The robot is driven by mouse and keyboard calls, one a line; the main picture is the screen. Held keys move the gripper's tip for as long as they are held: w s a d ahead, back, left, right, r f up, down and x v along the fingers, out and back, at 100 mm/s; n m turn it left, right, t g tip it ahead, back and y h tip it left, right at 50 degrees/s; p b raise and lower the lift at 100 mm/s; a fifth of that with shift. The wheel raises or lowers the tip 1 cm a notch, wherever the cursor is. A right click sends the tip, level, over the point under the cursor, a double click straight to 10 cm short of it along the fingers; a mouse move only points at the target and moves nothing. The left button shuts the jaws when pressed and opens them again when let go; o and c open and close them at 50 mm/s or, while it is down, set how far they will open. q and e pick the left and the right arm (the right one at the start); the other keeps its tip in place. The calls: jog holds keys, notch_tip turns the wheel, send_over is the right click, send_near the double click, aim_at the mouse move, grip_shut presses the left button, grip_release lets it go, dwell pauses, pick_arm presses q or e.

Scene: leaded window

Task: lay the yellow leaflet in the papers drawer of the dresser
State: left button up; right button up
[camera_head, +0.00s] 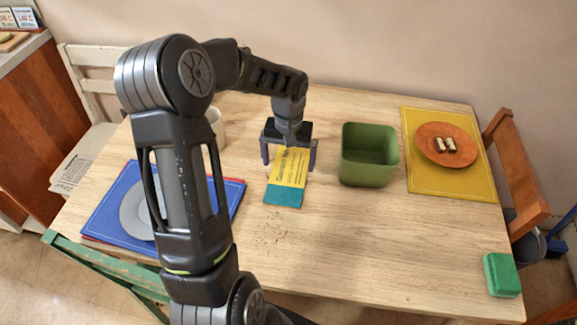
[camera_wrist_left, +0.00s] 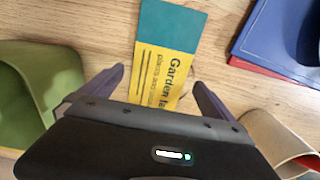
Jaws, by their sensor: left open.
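The yellow leaflet (camera_head: 290,167) with a teal end lies on the wooden table near its middle. It also shows in the left wrist view (camera_wrist_left: 165,65), with dark print on the yellow part. My left gripper (camera_head: 288,164) is open above the leaflet, pointing down, with one finger on each side of its yellow part. In the left wrist view the open fingers (camera_wrist_left: 159,78) flank the leaflet, and the gripper body hides its near end. A wooden cabinet (camera_head: 45,115) stands at the far left; I cannot tell whether it is the dresser. No papers drawer is recognisable.
A green bin (camera_head: 369,170) stands right of my gripper. A cup (camera_head: 217,122) is to its left. A blue mat (camera_head: 115,215) with a plate, a yellow mat (camera_head: 450,182) with an orange plate, and a green sponge (camera_head: 501,275) lie around. Chairs surround the table. The front middle is mostly clear.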

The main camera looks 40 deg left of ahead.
pick_arm(q)
notch_tip(320, 180, up, 9)
jog(key=shift+f, duration=0.2)
dwell(0.6)
jog(key=b, duration=0.6)
send_near(288, 174)
jog(key=shift+d, duration=0.1)
jog(key=shift+f, duration=1.15)
jog(key=shift+w+f+p, duration=0.1)
jog(key=shift+f+p, duration=0.2)
jog(key=shift+f, duration=2.3)
